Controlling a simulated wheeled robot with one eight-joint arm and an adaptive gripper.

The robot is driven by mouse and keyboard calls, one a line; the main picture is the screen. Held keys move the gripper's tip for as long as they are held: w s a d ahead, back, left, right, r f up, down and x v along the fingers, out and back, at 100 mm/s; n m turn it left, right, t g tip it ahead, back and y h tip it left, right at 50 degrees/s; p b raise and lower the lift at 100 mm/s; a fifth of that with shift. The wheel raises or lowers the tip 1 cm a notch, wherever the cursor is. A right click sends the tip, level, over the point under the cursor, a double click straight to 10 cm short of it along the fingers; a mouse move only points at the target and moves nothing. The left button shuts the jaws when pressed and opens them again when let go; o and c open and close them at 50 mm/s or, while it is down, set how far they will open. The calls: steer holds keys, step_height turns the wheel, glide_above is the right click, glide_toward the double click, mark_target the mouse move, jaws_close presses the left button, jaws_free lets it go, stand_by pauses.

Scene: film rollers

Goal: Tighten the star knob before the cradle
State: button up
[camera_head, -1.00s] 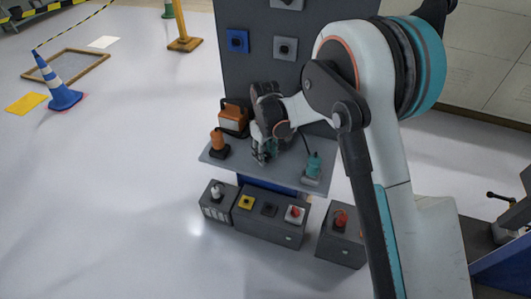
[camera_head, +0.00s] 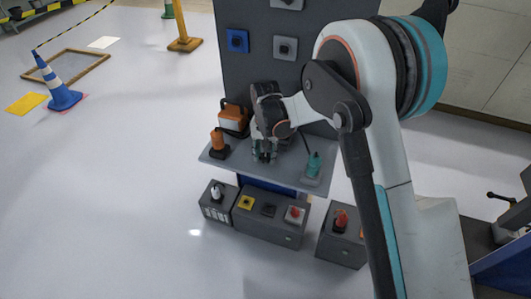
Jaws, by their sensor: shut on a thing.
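My gripper (camera_head: 264,160) points down at the middle of the grey shelf (camera_head: 285,180), its fingers closed together low over the surface. The star knob is hidden between the fingers and too small to make out. An orange roller (camera_head: 217,138) stands upright in a dark holder at the shelf's left. A teal roller (camera_head: 314,162) stands in a lighter holder at the right. I cannot tell which holder is the cradle.
An orange and white box (camera_head: 233,118) stands behind left of my gripper. A dark panel (camera_head: 240,75) with switches rises behind the shelf. Grey control boxes (camera_head: 270,222) stand below the shelf front. A blue cone (camera_head: 60,88) is far left; the floor between is clear.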

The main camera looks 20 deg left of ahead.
mark_target(266, 155)
steer(key=shift+m, duration=1.4)
steer(key=o, duration=1)
steer(key=shift+o, duration=0.2)
step_height(266, 155, up, 12)
